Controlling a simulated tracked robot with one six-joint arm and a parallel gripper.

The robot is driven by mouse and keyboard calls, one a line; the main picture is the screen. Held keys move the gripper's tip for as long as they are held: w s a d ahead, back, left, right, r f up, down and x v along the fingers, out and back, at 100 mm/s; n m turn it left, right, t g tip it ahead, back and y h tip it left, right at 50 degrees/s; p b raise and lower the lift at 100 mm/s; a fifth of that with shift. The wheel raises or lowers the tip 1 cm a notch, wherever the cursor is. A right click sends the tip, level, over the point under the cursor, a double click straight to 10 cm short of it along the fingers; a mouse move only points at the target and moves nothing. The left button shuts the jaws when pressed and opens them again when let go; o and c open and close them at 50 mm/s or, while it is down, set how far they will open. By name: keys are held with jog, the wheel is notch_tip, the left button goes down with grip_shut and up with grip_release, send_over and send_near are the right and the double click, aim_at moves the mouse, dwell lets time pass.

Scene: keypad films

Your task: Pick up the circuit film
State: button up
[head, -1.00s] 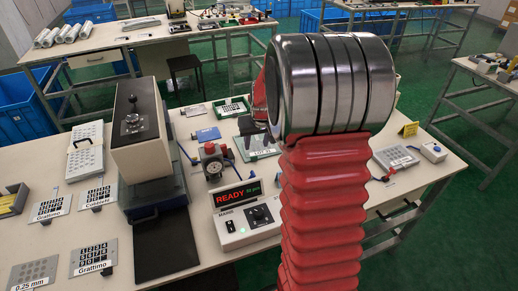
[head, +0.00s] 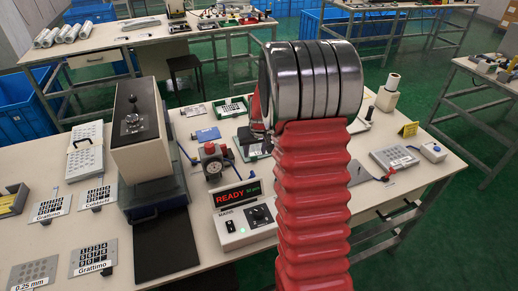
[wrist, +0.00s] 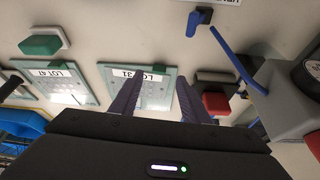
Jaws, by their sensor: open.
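Two pale, green-edged sheets with label strips lie on the bench in the wrist view. One is marked LOT, with a number I cannot read surely (wrist: 156,97), and it lies beneath my gripper. The other LOT sheet (wrist: 62,88) lies to its left. I cannot tell for sure which is the circuit film. My gripper (wrist: 164,80) is open, its two dark fingers spread above the nearer sheet with nothing visible between them. The left finger covers part of that sheet. In the head view my arm hides most of this area.
A green block (wrist: 40,45) sits beyond the left sheet. A red block (wrist: 215,102) and a blue rod (wrist: 238,58) lie close to the right finger. In the head view, a READY control box (head: 243,213) and a tall press (head: 140,140) stand left of my arm.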

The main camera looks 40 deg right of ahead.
jog(key=shift+x, duration=2.3)
jog(key=shift+c, duration=0.7)
grip_shut()
jog(key=shift+r, duration=0.15)
notch_tip(320, 180, up, 10)
jog(key=shift+s, duration=0.15)
